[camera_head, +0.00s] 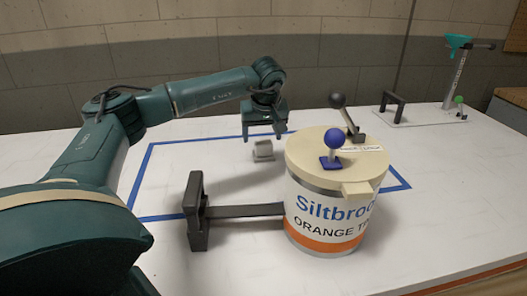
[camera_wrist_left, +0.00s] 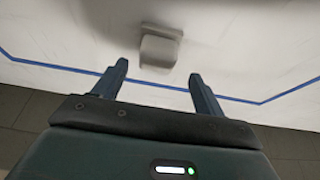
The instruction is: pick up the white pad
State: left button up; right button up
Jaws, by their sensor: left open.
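The white pad (camera_head: 263,150) is a small pale grey-white block on the white table, inside the blue taped outline, left of and behind the can. My left gripper (camera_head: 265,136) is above it, fingers pointing down and open, with nothing between them. In the left wrist view the pad (camera_wrist_left: 160,47) lies beyond the fingertips of the open gripper (camera_wrist_left: 158,70), roughly centred between them and apart from them. The right gripper is in neither view.
A large labelled can (camera_head: 330,215) with a cream lid, a blue-ball knob (camera_head: 334,140) and a black lever (camera_head: 346,115) stands right of the pad. Its black handle (camera_head: 197,210) reaches left. A stand with a teal funnel (camera_head: 458,42) is at back right.

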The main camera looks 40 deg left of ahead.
aim_at(263, 142)
pick_arm(q)
jog(key=x, duration=0.4)
jog(key=shift+w+d, duration=0.15)
jog(key=shift+c, duration=0.4)
jog(key=c, duration=1)
